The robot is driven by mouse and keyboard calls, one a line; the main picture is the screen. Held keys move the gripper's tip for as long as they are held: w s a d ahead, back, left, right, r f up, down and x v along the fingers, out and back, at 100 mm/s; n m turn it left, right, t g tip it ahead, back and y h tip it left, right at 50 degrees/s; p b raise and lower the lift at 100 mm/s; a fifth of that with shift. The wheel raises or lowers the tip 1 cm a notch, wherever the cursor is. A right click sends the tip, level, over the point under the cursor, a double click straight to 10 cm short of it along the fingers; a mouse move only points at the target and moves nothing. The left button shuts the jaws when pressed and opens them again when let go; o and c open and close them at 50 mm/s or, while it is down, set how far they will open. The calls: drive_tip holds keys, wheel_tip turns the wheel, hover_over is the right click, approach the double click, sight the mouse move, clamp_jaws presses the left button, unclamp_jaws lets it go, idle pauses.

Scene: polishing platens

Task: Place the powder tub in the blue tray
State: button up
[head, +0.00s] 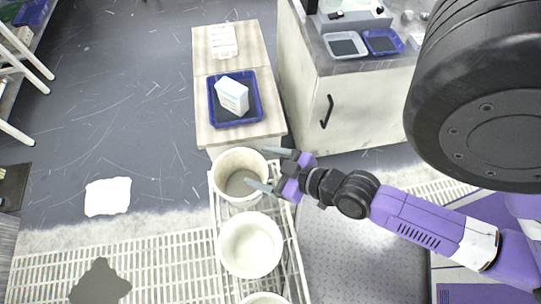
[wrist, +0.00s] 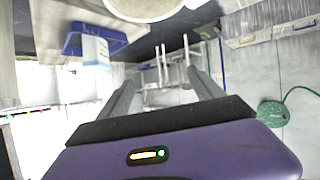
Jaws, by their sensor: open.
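A blue tray (head: 259,112) lies on a pale wooden cabinet top, with a white box (head: 232,96) standing in it. Both also show at the upper left of the wrist view, the tray (wrist: 72,40) and the box (wrist: 95,49). Round white tubs stand in a row on a wire rack: a far one (head: 226,181), a middle one (head: 249,246) and a near one cut off by the frame. No label marks any as the powder tub. My gripper (head: 257,166) is open and empty, its fingers over the far tub's right side; contact is unclear.
A second blue tray (head: 397,50) and a white-rimmed tray (head: 345,45) lie on the counter at upper right. A white power strip (head: 223,41) lies behind the tray on the cabinet. Left of the cabinet the dark floor is mostly clear.

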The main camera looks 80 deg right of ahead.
drive_tip(key=s+a+r+n+t+y, duration=0.2)
drive_tip(key=s+a+r+t+y, duration=0.1)
drive_tip(key=a+r, duration=0.7)
wheel_tip(320, 180, up, 3)
drive_tip(key=shift+s+a+f+y, duration=0.2)
drive_tip(key=shift+s+y, duration=0.2)
drive_tip(key=shift+s, duration=0.15)
drive_tip(key=shift+r, duration=0.1)
